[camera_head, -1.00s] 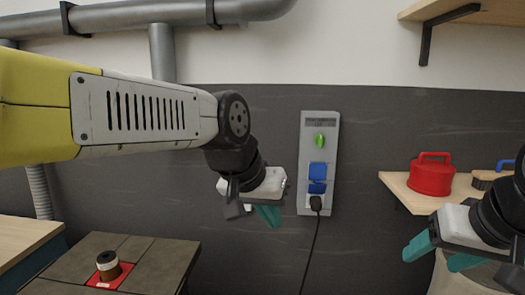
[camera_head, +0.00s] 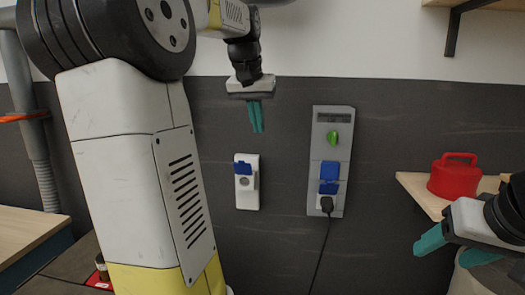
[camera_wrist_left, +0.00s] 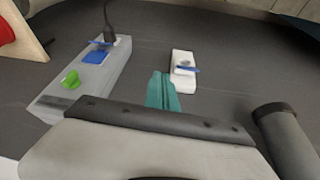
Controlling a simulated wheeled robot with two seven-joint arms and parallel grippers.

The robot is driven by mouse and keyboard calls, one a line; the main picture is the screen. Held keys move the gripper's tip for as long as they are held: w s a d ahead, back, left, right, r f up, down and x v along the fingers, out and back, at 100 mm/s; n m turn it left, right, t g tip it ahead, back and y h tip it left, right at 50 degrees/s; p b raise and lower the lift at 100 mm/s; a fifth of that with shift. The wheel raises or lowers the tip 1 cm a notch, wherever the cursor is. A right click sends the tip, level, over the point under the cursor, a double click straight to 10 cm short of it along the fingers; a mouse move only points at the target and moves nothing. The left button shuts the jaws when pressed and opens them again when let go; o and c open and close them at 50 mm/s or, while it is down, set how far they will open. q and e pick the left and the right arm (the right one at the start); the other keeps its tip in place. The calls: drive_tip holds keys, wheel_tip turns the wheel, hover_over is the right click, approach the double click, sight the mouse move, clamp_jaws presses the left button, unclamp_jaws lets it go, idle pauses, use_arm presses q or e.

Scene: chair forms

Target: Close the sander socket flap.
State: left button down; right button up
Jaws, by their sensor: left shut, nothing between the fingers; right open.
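A single white wall socket (camera_head: 248,198) has a blue flap (camera_head: 242,168) at its top. The flap stands out from the wall and the socket face below it is bare. The left wrist view shows the same white socket (camera_wrist_left: 183,82) with its blue flap (camera_wrist_left: 187,69) jutting out. I cannot read a label naming it the sander socket. My left gripper (camera_head: 257,131) is shut and empty, above the socket and apart from it. Its teal fingers also show in the left wrist view (camera_wrist_left: 162,80). My right gripper (camera_head: 438,251) is open and empty at the lower right.
A grey wall panel (camera_head: 317,200) right of the socket has a green knob (camera_head: 333,138), blue flaps (camera_head: 330,171) and a black plug (camera_head: 327,204) with a hanging cord. A red canister (camera_head: 453,180) stands on a wooden shelf (camera_head: 420,194) at the right. Wall between socket and panel is clear.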

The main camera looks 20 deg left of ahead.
use_arm(q)
drive_tip(key=n+g, duration=0.1)
hover_over(241, 162)
drive_tip(key=w, duration=0.1)
drive_tip(key=shift+y, duration=0.4)
drive_tip(key=x, duration=0.3)
drive_tip(key=s+x, duration=0.1)
drive_tip(key=x, duration=0.2)
drive_tip(key=s+x, duration=0.1)
drive_tip(key=x, duration=0.3)
drive_tip(key=shift+s+f, duration=0.1)
drive_tip(key=shift+f, duration=0.2)
drive_tip(key=shift+s+d+f, duration=0.15)
drive_tip(key=shift+s+f, duration=0.1)
drive_tip(key=shift+s, duration=0.05)
drive_tip(key=shift+s, duration=0.1)
